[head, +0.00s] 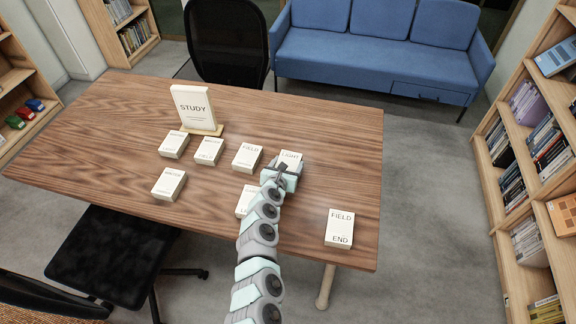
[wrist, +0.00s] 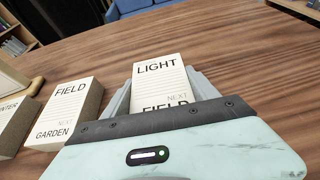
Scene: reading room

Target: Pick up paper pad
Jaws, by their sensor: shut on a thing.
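Several white paper pads with printed words stand on the wooden table (head: 130,110). My gripper (head: 284,168) is shut on the pad marked LIGHT (head: 291,156), with one finger on each side of it. In the wrist view the LIGHT pad (wrist: 161,80) sits between the fingers, its lower part hidden by the gripper body. I cannot tell whether it touches the table. The FIELD GARDEN pad (head: 247,156) is just left of it and also shows in the wrist view (wrist: 64,112). Another pad (head: 243,203) is partly hidden behind my arm.
A FIELD END pad (head: 339,229) lies near the right front corner. Other pads (head: 208,150), (head: 173,144) and (head: 169,184) lie to the left, below an upright STUDY sign (head: 194,108). The table's right side is mostly clear. A black chair (head: 225,42) stands behind.

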